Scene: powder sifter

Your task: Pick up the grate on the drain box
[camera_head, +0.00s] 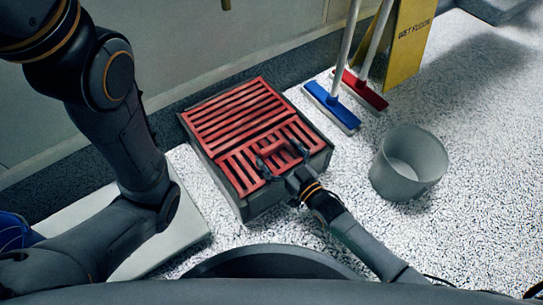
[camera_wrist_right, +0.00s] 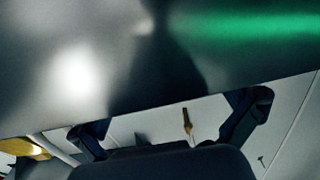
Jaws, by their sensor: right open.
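The drain box (camera_head: 263,205) is a dark grey box on the speckled floor in the head view. Red slatted grating covers its top: a larger section at the back (camera_head: 232,112) and a smaller front grate (camera_head: 240,178) with a raised red handle (camera_head: 270,146). My right gripper (camera_head: 284,159) is open over the front grate, its fingers spread near the handle. I cannot tell whether they touch it. In the right wrist view, the two spread fingers (camera_wrist_right: 172,132) show with nothing visibly held between them. My left gripper is out of view.
A grey bucket (camera_head: 406,165) stands right of the box. A blue broom head (camera_head: 331,107) and a red one (camera_head: 361,90) rest behind it, near a yellow wet-floor sign (camera_head: 409,42). A wall (camera_head: 190,45) runs behind.

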